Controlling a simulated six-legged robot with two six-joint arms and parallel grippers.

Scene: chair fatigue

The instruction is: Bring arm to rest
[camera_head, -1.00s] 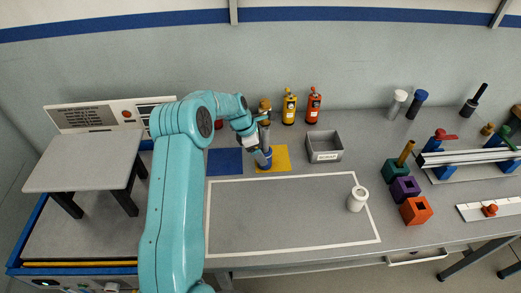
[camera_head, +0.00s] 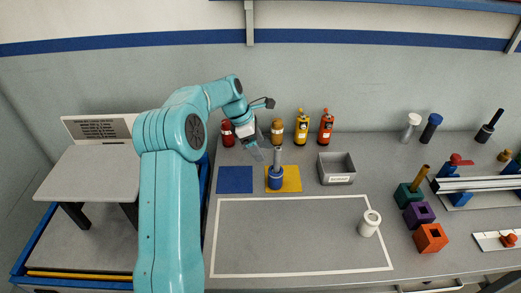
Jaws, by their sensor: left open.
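My left arm is teal and comes up from the bottom left in the head view. Its gripper (camera_head: 259,150) is open and appears empty, in front of the bottles at the back. A blue cylinder with an upright grey shaft (camera_head: 276,179) stands on the yellow square (camera_head: 294,181), just below and right of the gripper in the picture. The gripper looks apart from it. My right gripper is not in the picture.
A red bottle (camera_head: 227,137) and a brown-topped one (camera_head: 277,132) stand close by the gripper. Yellow and orange bottles, a grey bin (camera_head: 336,169) and a white cylinder (camera_head: 369,223) lie further right. The white-outlined area (camera_head: 290,240) is mostly clear.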

